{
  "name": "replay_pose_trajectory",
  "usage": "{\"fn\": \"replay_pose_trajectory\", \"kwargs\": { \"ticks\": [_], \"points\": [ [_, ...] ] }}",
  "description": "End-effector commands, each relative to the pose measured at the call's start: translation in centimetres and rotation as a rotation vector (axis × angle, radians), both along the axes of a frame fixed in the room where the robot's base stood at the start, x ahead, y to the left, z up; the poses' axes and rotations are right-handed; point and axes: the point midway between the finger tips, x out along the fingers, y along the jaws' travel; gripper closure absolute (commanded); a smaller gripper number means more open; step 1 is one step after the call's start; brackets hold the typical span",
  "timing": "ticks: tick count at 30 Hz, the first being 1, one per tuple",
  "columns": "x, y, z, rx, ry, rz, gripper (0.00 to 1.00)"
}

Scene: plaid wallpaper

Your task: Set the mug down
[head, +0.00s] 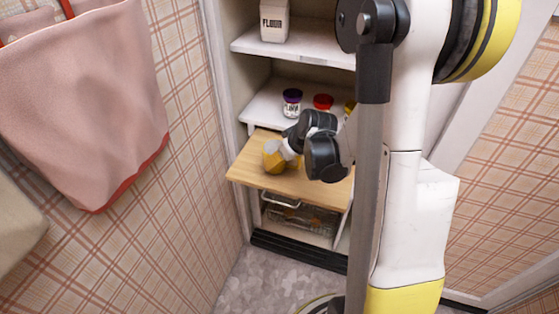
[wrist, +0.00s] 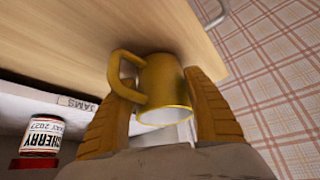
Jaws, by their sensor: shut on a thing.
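The mug is yellow with a loop handle. In the wrist view the mug (wrist: 163,85) sits between the two orange-brown finger pads of my gripper (wrist: 163,112), its handle at the left. My gripper is shut on it. In the head view the mug (head: 272,155) shows at the wooden pull-out board (head: 315,187), partly covered by my gripper (head: 285,153). The mug appears at or just above the board surface; I cannot tell whether it touches.
The cherry jar (wrist: 42,138) shows in the wrist view. A flour container (head: 274,22) stands higher. A wire basket (head: 300,217) sits below. The board's left front is clear.

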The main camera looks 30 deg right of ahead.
Motion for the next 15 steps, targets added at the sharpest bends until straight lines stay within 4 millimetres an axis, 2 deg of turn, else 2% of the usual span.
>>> {"fn": "replay_pose_trajectory", "kwargs": {
  "ticks": [3, 4, 6, 15],
  "points": [
    [0.01, -0.01, -0.42, 0.0, 0.0, 0.0, 0.8],
    [0.01, -0.01, -0.36, 0.0, 0.0, 0.0, 0.34],
    [0.01, -0.01, -0.29, 0.0, 0.0, 0.0, 0.17],
    [0.01, -0.01, -0.18, 0.0, 0.0, 0.0, 0.17]
  ]
}}
